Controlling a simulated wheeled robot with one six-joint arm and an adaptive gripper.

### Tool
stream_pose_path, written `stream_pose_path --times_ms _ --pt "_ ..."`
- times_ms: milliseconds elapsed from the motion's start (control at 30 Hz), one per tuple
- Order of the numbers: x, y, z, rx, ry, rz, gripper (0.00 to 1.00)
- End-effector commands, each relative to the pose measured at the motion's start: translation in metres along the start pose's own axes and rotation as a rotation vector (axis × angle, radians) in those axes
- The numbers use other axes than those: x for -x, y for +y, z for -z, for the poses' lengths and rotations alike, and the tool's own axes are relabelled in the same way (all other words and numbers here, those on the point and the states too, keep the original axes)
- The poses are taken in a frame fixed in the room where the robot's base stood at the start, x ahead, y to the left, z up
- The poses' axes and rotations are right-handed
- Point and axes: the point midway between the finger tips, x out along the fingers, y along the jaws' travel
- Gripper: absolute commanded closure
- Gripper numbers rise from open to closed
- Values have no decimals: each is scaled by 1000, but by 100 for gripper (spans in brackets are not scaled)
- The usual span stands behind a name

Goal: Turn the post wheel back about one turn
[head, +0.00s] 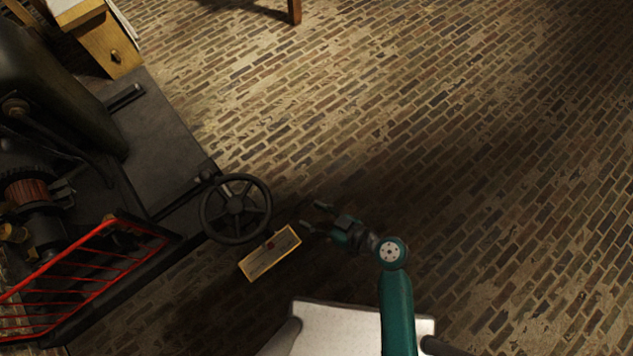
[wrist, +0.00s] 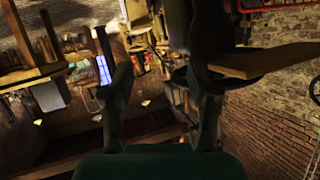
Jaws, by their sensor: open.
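The post wheel (head: 236,208) is a dark, spoked handwheel at the end of the black machine, left of my gripper in the head view. My gripper (head: 312,216) is open and empty, to the right of the wheel and apart from it, its fingers pointing left. In the wrist view my gripper's two dark fingers (wrist: 148,60) are spread, with nothing clearly held between them. Dark curved parts show behind the right finger and at the right edge there, but I cannot tell which belong to the wheel.
A wood-framed plaque (head: 270,254) sits just below the wheel, close to my gripper. A red guard rail (head: 85,255) and the dark machine base (head: 155,150) fill the left. A wooden drawer cabinet (head: 108,45) stands upper left. The brick floor (head: 450,110) is clear to the right.

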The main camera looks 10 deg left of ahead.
Motion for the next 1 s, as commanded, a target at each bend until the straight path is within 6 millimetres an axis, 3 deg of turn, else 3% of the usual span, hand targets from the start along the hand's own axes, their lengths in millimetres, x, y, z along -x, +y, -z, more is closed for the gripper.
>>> stream_pose_path --times_ms 233,633,867,900,1000 --pt "17 -1 -20 -63 -44 -99 41" --pt "21 0 -24 -75 -53 -123 41" --pt "21 0 -24 -75 -53 -122 96" --pt "21 0 -24 -75 -53 -122 100" --pt "23 -1 -26 -82 -57 -132 100"
